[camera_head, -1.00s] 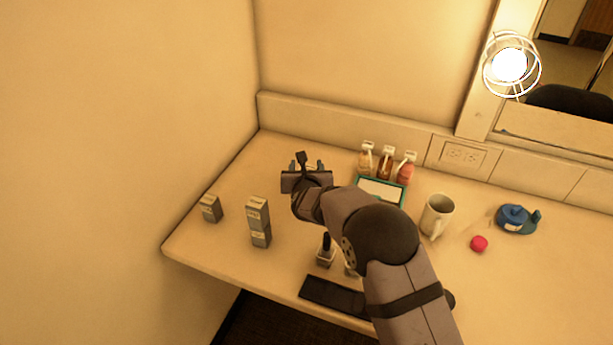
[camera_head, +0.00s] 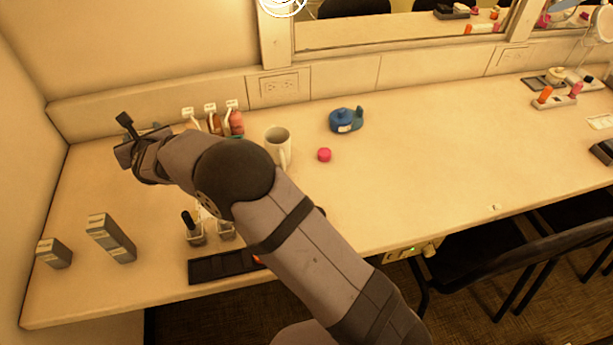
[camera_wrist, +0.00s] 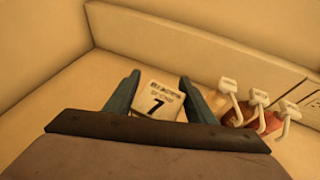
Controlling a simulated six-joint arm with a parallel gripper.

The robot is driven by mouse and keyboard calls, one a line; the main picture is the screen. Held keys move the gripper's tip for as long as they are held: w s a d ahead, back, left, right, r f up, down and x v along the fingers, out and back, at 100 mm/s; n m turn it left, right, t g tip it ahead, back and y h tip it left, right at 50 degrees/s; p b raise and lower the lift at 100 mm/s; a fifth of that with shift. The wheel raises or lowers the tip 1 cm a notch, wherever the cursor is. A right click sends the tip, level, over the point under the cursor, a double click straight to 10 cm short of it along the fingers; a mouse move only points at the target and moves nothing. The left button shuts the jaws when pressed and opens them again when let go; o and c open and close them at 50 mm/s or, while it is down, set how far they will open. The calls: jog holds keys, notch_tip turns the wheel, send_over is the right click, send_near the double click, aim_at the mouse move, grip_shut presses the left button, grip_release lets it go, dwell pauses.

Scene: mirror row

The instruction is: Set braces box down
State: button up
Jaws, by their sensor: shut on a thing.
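The braces box (camera_wrist: 158,102) is pale, with small lettering and a large 7 on its face. It sits between the two teal fingers of my gripper (camera_wrist: 152,90), which is shut on it. In the head view my gripper (camera_head: 146,132) is over the back left corner of the counter, left of the pump bottles. The box is mostly hidden there behind my gripper. I cannot tell whether its underside touches the counter.
Pump bottles (camera_head: 236,122) stand close to the right of my gripper; they also show in the wrist view (camera_wrist: 260,98). Grey boxes (camera_head: 110,238) and another grey box (camera_head: 54,253) stand at the front left. A mug (camera_head: 278,146) is farther right. The counter's middle is largely clear.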

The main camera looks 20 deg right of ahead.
jog(key=w+d+r+m+h+b, duration=0.1)
jog(key=w+d, duration=0.1)
jog(key=d, duration=0.4)
jog(key=w+d+r+m+h, duration=0.1)
jog(key=w+d+r, duration=0.1)
jog(key=d, duration=0.4)
jog(key=w+d+r+m+h+b, duration=0.1)
jog(key=w+d, duration=0.2)
jog(key=d, duration=0.3)
jog(key=shift+w+d+r+t+h+b, duration=0.3)
jog(key=shift+w+d+t+h, duration=0.05)
jog(key=shift+t+h, duration=0.05)
jog(key=s+d+m+g+h+b, duration=0.1)
jog(key=s+d+m+h, duration=0.15)
jog(key=d, duration=0.65)
jog(key=s+d+f+m+g+h, duration=0.1)
jog(key=s+d+m+h, duration=0.2)
jog(key=d, duration=0.5)
jog(key=s+d+m+g+h+b, duration=0.1)
jog(key=d+m+h, duration=0.25)
jog(key=d, duration=0.55)
jog(key=m+g+h, duration=0.5)
jog(key=m+g, duration=0.5)
jog(key=g, duration=0.1)
send_over(370, 184)
notch_tip(370, 184, down, 3)
jog(key=shift+f, duration=3.25)
jog(key=shift+f, duration=0.1)
jog(key=shift+f+p, duration=0.35)
jog(key=shift+f, duration=1.4)
